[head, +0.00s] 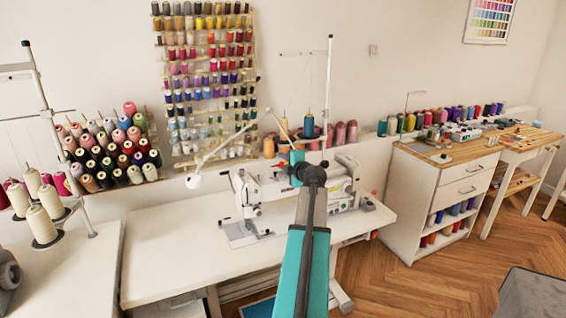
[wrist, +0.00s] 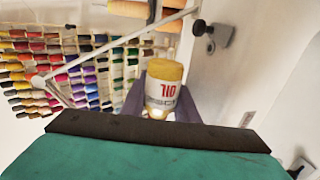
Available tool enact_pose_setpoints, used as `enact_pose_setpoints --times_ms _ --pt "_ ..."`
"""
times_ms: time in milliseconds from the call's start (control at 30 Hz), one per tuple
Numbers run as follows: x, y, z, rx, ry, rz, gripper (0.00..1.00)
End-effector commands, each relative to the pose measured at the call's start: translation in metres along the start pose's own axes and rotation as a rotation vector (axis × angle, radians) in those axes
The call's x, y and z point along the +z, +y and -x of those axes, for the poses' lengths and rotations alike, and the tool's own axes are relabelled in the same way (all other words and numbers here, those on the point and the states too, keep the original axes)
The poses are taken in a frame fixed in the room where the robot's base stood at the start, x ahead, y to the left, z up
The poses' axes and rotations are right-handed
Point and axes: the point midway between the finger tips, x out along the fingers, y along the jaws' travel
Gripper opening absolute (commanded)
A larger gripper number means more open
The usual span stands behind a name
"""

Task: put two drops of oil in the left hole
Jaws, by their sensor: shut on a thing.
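A white and yellow oil bottle (wrist: 165,88) shows in the middle of the wrist view, its OIL label upside down in that picture. My gripper (wrist: 163,108) is shut on it, with a purple-grey finger on each side. The bottle's lower end in the picture is hidden behind the dark edge of my gripper. In the head view my teal arm reaches toward the white sewing machine (head: 262,190) and covers part of it. The bottle cannot be made out there. The machine's oil holes cannot be made out in either view.
The machine stands on a white table (head: 165,250), whose left part is clear. A thin white lamp arm (head: 236,138) crosses beside my arm. A thread stand (head: 329,95) rises behind the machine. Thread racks (head: 210,80) hang on the wall. A drawer cabinet (head: 440,190) stands right.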

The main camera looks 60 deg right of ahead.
Motion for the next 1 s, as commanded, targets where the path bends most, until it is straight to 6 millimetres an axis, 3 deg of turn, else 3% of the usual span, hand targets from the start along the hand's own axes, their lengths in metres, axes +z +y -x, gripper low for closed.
enact_pose_setpoints --times_ms 767,1000 --pt "-0.0017 0.0007 -0.0004 0.0 0.001 0.001 0.04" --pt "-0.0018 0.004 0.0008 0.001 -0.016 0.071 0.04"
